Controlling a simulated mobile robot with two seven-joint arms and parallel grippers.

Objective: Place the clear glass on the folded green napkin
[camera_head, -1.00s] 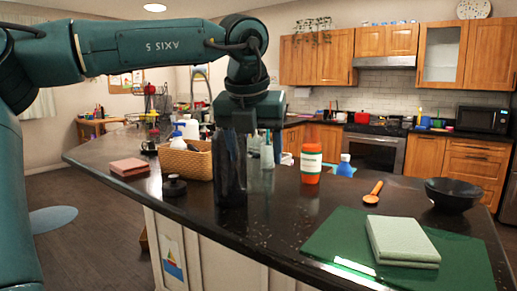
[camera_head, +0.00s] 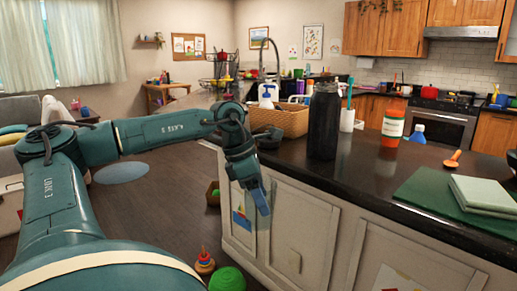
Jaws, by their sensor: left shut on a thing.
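A folded pale green napkin (camera_head: 484,194) lies on a dark green mat (camera_head: 430,192) at the right of the counter. It is cut off by the picture's right edge. My left gripper (camera_head: 261,198) points down in front of the counter's cabinet side, well left of the napkin and below the counter top. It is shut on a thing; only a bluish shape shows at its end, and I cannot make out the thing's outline. I see no clear glass standing on the counter. My right gripper is not in view.
A tall dark bottle (camera_head: 323,122) stands near the counter's front edge. Behind it are a wicker basket (camera_head: 280,120) and a white cup (camera_head: 347,121). Toys lie on the floor.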

